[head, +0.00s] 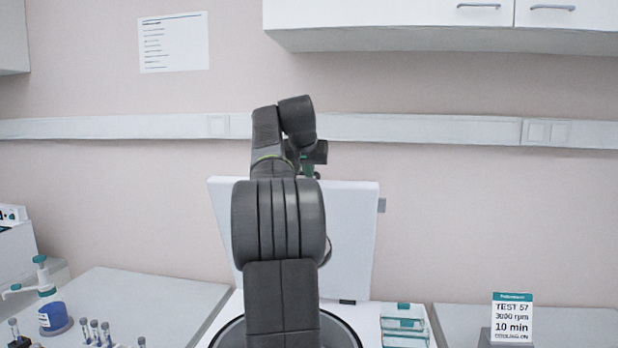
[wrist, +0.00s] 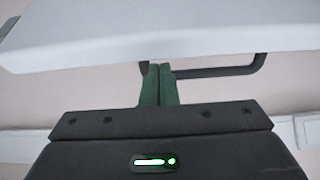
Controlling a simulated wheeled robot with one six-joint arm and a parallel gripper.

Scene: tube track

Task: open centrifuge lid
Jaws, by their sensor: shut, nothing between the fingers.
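The white centrifuge lid (head: 352,235) stands raised, nearly upright, behind my arm in the head view. In the wrist view the lid (wrist: 150,35) fills the top, with a dark handle (wrist: 225,71) at its edge. The round dark rim of the centrifuge chamber (head: 350,333) shows below the lid, partly hidden by my arm. My gripper (wrist: 160,68) has green fingers, pressed together and empty, close to the lid's edge and overlapping the handle in the picture. I cannot tell whether they touch. In the head view my gripper (head: 309,170) is small and mostly hidden.
A blue-labelled bottle (head: 53,312) and several tubes (head: 95,332) stand on the left bench. Teal-topped boxes (head: 404,322) sit right of the chamber, and a sign (head: 511,318) farther right. A wall cabinet (head: 440,25) hangs above. The right bench (head: 570,325) is mostly clear.

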